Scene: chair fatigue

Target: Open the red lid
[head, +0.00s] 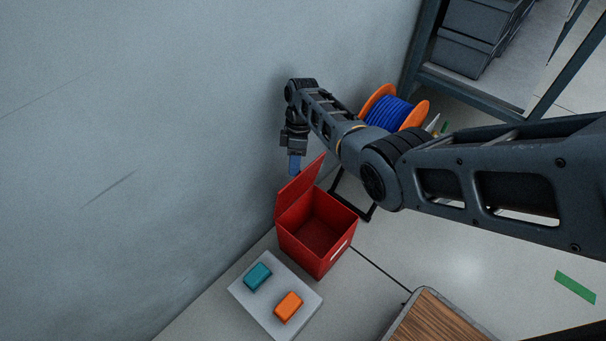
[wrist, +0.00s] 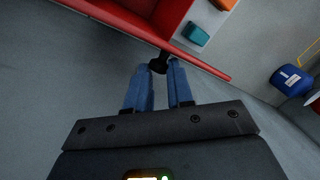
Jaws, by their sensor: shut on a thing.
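The red lid (head: 299,190) stands raised and tilted at the wall side of the red box (head: 318,251). The box is open at the top and its inside looks empty. In the wrist view the lid (wrist: 205,66) shows as a narrow red strip running down to the right. A black knob (wrist: 158,65) sits at the lid's edge. My gripper (head: 294,168) is beside the lid's upper part, on the wall side. Its blue fingers (wrist: 154,82) are shut on the knob in the wrist view. The knob is hidden in the head view.
A grey slab (head: 257,306) beside the box carries a teal block (head: 258,277) and an orange block (head: 288,307). The grey wall (head: 150,130) is close behind my gripper. A blue cable spool (head: 392,111) and a shelf (head: 470,88) stand beyond. A wooden top (head: 437,322) is at the bottom.

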